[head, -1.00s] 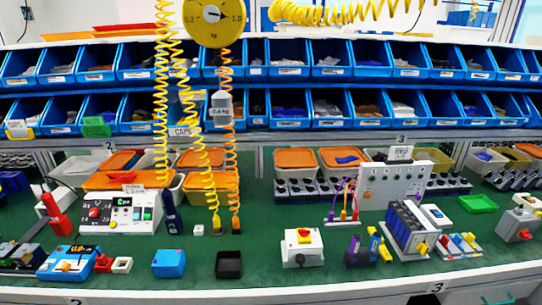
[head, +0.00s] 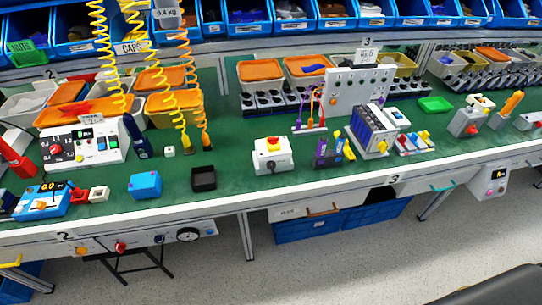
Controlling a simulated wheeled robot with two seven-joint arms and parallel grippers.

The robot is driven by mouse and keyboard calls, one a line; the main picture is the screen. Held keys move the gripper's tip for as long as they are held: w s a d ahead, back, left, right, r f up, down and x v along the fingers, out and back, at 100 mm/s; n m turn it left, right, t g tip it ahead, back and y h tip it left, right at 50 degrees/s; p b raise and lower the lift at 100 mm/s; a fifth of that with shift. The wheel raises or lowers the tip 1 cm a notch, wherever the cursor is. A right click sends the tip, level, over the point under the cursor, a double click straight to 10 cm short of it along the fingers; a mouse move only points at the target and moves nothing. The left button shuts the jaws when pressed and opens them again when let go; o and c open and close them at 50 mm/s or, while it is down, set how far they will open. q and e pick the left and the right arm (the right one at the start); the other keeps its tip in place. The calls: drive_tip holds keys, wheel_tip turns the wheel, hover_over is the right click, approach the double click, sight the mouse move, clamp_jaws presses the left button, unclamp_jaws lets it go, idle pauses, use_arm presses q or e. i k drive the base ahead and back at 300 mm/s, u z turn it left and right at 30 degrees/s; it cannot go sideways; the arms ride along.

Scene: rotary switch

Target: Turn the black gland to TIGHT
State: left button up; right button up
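I cannot pick out a black gland or a TIGHT marking with certainty; the fittings are too small to read. A round black part (head: 188,234) sits on the bench's front under the left end. A grey box (head: 466,122) with a red part on its front stands at the bench's right. A white box with a red knob on yellow (head: 271,155) stands mid-bench. Neither of my grippers shows in the head view.
The green bench top (head: 232,180) carries a white control panel (head: 85,145), a blue box (head: 145,185), a black open box (head: 204,179) and a battery-like block (head: 372,130). Coiled yellow hoses (head: 168,95) hang at left.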

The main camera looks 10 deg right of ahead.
sight(270, 164)
drive_tip(key=u, duration=0.05)
drive_tip(key=k, duration=1.1)
drive_tip(key=z, duration=1)
drive_tip(key=i, duration=0.8)
drive_tip(key=z, duration=0.35)
